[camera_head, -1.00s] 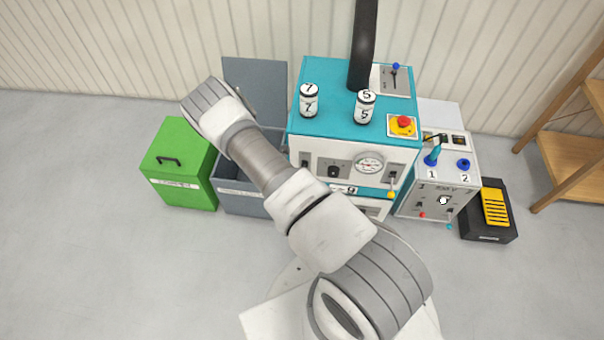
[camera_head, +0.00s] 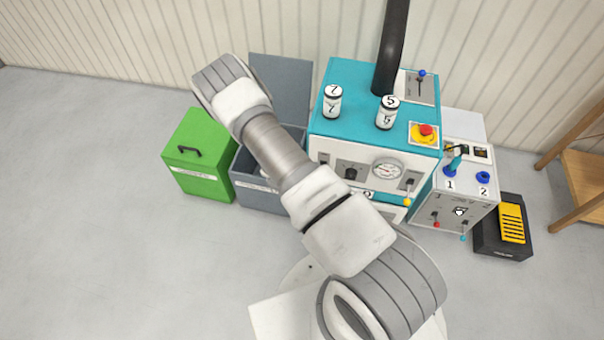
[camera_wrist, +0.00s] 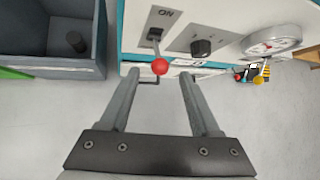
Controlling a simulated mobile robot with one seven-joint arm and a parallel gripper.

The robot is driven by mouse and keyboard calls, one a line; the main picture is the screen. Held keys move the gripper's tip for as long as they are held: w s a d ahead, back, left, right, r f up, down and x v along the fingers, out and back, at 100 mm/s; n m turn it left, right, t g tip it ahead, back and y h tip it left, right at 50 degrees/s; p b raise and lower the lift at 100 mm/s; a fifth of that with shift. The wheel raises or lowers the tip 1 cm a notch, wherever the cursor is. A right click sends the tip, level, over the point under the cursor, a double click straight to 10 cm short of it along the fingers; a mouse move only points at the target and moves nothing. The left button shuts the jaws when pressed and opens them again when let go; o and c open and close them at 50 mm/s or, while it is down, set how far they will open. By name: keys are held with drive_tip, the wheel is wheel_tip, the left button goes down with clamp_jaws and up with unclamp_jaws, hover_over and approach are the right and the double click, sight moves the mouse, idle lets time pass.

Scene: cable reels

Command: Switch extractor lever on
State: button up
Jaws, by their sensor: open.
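In the wrist view a lever with a red ball knob (camera_wrist: 160,67) stands out from the white front panel. Its slot lies under an "ON" mark, and the knob hangs at the end away from that mark. My gripper (camera_wrist: 159,77) is open, its two fingers on either side of the knob and apart from it. The teal and white machine (camera_head: 350,95) also has a blue-knobbed lever (camera_head: 422,76) on a grey plate beside the black duct (camera_head: 390,50). I cannot read which lever is named extractor.
Right of the red lever are a black dial (camera_wrist: 201,47) and a round gauge (camera_wrist: 272,40). A yellow-knobbed lever (camera_head: 407,202) is on the front. An open grey bin (camera_head: 262,190) and green box (camera_head: 198,160) stand left, a control box (camera_head: 455,205) right. The front floor is clear.

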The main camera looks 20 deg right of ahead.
drive_tip(key=p+v, duration=0.1)
drive_tip(key=v, duration=1)
drive_tip(key=shift+s+a+r, duration=0.15)
drive_tip(key=shift+a, duration=0.1)
drive_tip(key=d+r+m+g+h+p, duration=0.15)
drive_tip(key=r+m, duration=0.55)
drive_tip(key=r, duration=0.7)
drive_tip(key=d+r+m+y+p, duration=0.1)
drive_tip(key=d+r+m, duration=0.2)
drive_tip(key=r+m, duration=0.85)
drive_tip(key=s+a+r+m+t+y+p, duration=0.1)
drive_tip(key=s+a+r+m+y, duration=0.1)
drive_tip(key=s+r, duration=0.4)
drive_tip(key=s+a+r+m+y, duration=0.3)
drive_tip(key=s+r+m, duration=0.2)
drive_tip(key=r, duration=0.5)
drive_tip(key=s+a+r+m+t+y+p, duration=0.1)
drive_tip(key=s+a+r+m+y, duration=0.1)
drive_tip(key=s+r, duration=0.4)
drive_tip(key=shift+s+a+r+m+t+p, duration=0.35)
drive_tip(key=shift+a+r+m, duration=0.4)
drive_tip(key=shift+r, duration=0.45)
drive_tip(key=shift+d, duration=0.1)
